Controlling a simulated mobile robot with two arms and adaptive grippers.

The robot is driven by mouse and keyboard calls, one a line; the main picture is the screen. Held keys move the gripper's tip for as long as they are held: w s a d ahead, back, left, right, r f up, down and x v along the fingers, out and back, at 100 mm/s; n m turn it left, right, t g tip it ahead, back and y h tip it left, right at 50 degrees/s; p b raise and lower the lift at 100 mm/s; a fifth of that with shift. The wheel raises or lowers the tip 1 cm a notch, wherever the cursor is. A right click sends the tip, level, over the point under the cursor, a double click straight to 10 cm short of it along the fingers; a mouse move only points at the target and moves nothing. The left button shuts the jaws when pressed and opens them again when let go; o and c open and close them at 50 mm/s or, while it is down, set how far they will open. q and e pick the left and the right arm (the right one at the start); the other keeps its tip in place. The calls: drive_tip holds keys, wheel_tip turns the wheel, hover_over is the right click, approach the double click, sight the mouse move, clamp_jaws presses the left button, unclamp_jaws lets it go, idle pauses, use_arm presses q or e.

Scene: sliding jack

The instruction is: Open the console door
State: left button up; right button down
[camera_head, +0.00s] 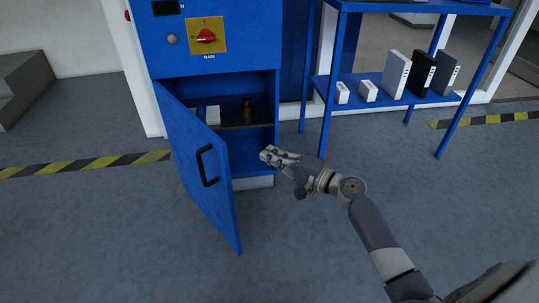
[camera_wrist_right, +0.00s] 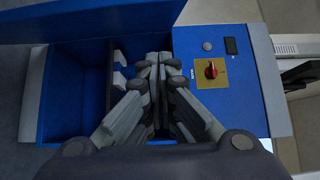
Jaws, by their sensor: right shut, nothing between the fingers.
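The blue console door (camera_head: 196,165) stands ajar in the head view, hinged at its left and swung out toward me. Its black handle (camera_head: 203,166) is on its outer face. The blue console (camera_head: 222,40) is behind it, with its lower compartment partly in sight. My right gripper (camera_head: 266,153) is shut and empty, just right of the compartment opening and apart from the handle. In the right wrist view the closed fingers (camera_wrist_right: 158,58) show in front of the console, and part of the door (camera_wrist_right: 110,12) runs along the top. My left gripper is not in view.
A red switch (camera_head: 206,36) is above. A blue rack (camera_head: 392,101) with several boxes stands at the right. The floor in front of the door is clear.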

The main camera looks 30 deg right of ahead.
use_arm(q)
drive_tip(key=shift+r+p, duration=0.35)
drive_tip(key=shift+p, duration=0.05)
use_arm(e)
drive_tip(key=w+a, duration=0.5)
drive_tip(key=a, duration=0.2)
drive_tip(key=shift+w+a, duration=0.2)
drive_tip(key=shift+w, duration=0.05)
